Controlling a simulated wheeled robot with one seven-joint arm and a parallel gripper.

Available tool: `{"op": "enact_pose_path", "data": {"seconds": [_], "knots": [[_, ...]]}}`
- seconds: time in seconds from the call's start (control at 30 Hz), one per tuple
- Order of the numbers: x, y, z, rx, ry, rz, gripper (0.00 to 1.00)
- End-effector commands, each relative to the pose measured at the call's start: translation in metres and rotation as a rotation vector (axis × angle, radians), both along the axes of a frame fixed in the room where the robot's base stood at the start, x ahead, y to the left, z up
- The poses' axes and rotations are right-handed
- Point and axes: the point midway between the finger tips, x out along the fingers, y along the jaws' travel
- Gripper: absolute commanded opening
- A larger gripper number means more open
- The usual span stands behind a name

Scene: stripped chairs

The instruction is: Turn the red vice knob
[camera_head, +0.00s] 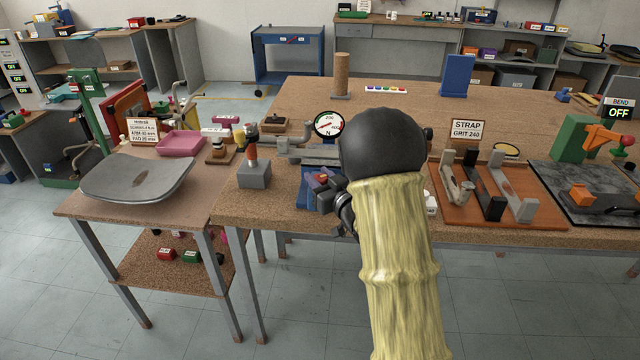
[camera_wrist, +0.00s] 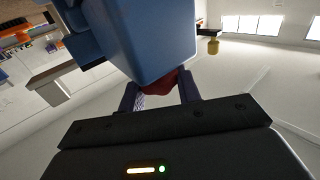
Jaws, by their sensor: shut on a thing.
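The blue vice (camera_head: 313,190) sits at the front edge of the long cork-topped table, partly hidden behind my arm. In the wrist view the blue body of the vice (camera_wrist: 150,40) fills the top middle, very near. The red knob (camera_wrist: 172,85) shows just below it, between the two fingers of my gripper (camera_wrist: 160,90). My gripper is shut on the red knob, with a finger on each side. The vice hides much of the knob and the fingertips. In the head view my arm hides most of the gripper and its contact with the knob.
A round gauge (camera_head: 329,125) stands behind the vice, and a grey block (camera_head: 254,174) is to its left. A board with metal clamps (camera_head: 500,208) lies to the right. A side table with a grey pan (camera_head: 138,180) stands left. Open floor (camera_head: 310,300) lies in front.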

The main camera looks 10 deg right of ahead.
Motion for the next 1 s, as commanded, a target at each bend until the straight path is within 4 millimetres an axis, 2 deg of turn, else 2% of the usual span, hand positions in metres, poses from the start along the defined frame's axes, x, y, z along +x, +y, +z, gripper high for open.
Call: {"op": "enact_pose_path", "data": {"seconds": [0.1, 1.0], "knots": [[0.0016, -0.0047, 0.0011, -0.002, -0.007, 0.081, 0.1], [0.0032, -0.003, 0.0042, 0.0, -0.005, 0.885, 0.1]]}}
